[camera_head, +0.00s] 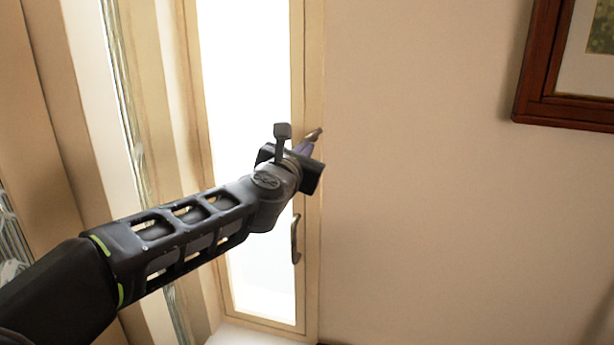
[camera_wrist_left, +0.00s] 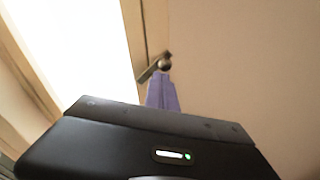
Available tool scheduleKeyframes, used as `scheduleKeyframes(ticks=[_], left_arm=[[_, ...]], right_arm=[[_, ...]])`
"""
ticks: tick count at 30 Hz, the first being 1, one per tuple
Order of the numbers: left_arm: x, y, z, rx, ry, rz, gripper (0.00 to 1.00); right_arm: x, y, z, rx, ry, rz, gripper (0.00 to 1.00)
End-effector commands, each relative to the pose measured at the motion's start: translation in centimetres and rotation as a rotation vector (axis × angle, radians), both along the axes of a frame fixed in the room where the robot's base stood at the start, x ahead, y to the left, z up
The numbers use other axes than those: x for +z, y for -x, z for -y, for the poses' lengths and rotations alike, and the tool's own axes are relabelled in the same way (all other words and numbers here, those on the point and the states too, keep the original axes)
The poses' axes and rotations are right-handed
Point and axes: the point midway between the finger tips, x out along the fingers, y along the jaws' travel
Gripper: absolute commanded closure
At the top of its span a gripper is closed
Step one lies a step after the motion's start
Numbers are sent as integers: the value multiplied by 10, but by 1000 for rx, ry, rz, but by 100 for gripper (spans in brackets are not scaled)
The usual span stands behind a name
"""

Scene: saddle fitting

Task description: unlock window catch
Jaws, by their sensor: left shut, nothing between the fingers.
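The window catch (camera_head: 315,134) is a small metal lever on the right side of the window frame. In the left wrist view the catch (camera_wrist_left: 153,68) is tilted, its lower end to the left and its round pivot to the right. My left gripper (camera_head: 305,147) has purple fingers, which are shut and empty. In the left wrist view the fingertips (camera_wrist_left: 163,80) are right at the catch, just below its pivot; I cannot tell whether they touch it. The window (camera_head: 262,270) is a tall bright pane in a cream frame. My right gripper is not in view.
A second metal handle (camera_head: 296,240) is on the same frame, lower down. A picture in a dark red wooden frame (camera_head: 530,108) hangs on the wall at the upper right. The bare wall (camera_head: 420,220) right of the window is clear.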

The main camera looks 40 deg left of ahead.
Motion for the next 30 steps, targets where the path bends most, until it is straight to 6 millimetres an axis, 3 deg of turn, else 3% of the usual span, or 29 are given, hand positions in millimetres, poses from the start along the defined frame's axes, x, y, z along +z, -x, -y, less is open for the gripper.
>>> scheduleKeyframes(ticks=[14, 23, 30], left_arm=[[15, 4, -12, -1, 411, 145, 100], [12, 4, -12, 0, 400, 139, 100], [-10, 2, -18, 0, 399, 140, 100]], right_arm=[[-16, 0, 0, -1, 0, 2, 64], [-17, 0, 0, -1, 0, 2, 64], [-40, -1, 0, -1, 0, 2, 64]])
